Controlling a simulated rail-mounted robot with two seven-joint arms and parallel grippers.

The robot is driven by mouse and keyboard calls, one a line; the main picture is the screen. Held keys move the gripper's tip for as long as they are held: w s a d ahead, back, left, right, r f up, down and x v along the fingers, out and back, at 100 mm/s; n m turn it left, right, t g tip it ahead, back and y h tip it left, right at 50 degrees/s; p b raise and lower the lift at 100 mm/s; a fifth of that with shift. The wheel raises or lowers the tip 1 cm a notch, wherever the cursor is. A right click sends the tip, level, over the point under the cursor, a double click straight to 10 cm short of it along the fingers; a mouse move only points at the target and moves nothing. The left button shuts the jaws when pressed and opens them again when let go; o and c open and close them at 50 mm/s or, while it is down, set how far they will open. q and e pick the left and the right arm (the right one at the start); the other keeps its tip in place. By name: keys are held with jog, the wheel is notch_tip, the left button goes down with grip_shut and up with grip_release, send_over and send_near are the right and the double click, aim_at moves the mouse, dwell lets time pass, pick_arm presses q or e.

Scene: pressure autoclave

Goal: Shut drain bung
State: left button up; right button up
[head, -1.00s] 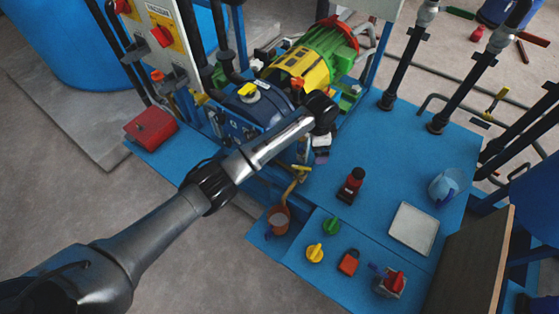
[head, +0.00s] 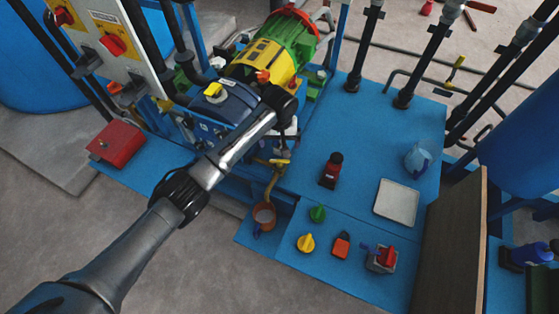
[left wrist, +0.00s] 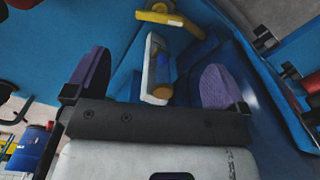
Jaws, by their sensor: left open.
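A drain pipe with a yellow handle (head: 279,162) comes out low beside the dark blue vessel (head: 222,108) and hangs over a brown cup (head: 264,216). A yellow handle also shows at the top of the left wrist view (left wrist: 160,17). I cannot tell for sure which part is the drain bung. My left gripper (left wrist: 157,82) is open, with purple finger pads apart. A white and dark blue piece (left wrist: 156,68) shows beyond and between them; contact is not visible. In the head view my left arm hides much of the gripper (head: 288,130). My right gripper is not in view.
A blue deck (head: 360,140) carries a red-and-black device (head: 331,170), a white tray (head: 397,203), and green (head: 317,213), yellow (head: 305,243) and red knobs (head: 341,244). A green-and-yellow motor (head: 270,55) stands behind the vessel. A red box (head: 116,144) is at left.

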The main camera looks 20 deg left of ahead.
aim_at(280, 161)
pick_arm(q)
notch_tip(280, 161, down, 12)
jog(key=b, duration=0.4)
jog(key=shift+r, duration=0.15)
